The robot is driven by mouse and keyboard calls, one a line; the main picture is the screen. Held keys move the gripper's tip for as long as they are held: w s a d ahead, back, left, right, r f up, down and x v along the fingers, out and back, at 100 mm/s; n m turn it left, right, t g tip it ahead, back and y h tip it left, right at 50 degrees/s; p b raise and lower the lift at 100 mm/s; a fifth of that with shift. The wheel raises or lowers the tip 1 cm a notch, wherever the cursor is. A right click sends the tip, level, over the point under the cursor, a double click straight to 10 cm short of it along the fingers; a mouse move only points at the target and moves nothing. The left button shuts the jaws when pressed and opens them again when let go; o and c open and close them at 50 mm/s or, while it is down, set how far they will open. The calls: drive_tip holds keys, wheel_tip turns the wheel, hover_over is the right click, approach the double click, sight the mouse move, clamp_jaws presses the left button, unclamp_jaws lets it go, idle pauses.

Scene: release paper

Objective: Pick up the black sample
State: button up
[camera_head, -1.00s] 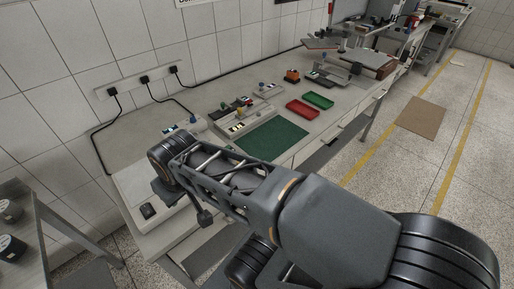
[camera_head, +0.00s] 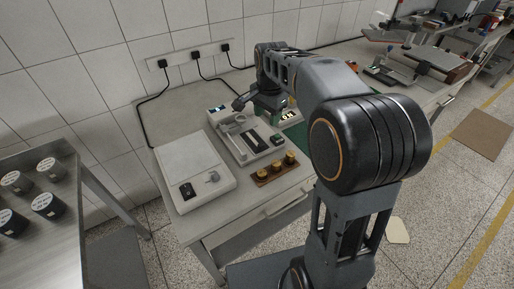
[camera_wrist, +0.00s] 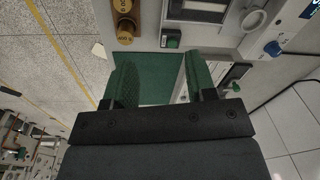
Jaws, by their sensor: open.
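No object is clearly identifiable as the black sample. One small black block (camera_head: 186,190) lies on a white flat-topped unit at the near left of the bench. Several black cylinders with white labelled tops, one of them the nearest black cylinder (camera_head: 48,205), stand on the metal table at left. My gripper (camera_wrist: 160,78) is open, with nothing seen between its fingers except the green mat and a pale strip beyond. In the head view my gripper (camera_head: 268,103) is over the bench by the grey device, partly hidden by my arm.
A grey device (camera_head: 240,138) and a wooden holder with brass-coloured weights (camera_head: 275,170) stand on the bench. A small black box with a green button (camera_wrist: 171,38) is ahead of the fingers. The green mat (camera_wrist: 152,80) is largely clear.

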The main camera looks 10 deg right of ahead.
drive_tip(key=w+f+m+g, duration=0.1)
drive_tip(key=w+f+m, duration=0.2)
drive_tip(key=w+f, duration=0.1)
drive_tip(key=b, duration=0.1)
hover_over(263, 144)
wheel_tip(263, 144, down, 7)
drive_tip(key=shift+w+f, duration=0.1)
drive_tip(key=shift+f, duration=3.2)
clamp_jaws()
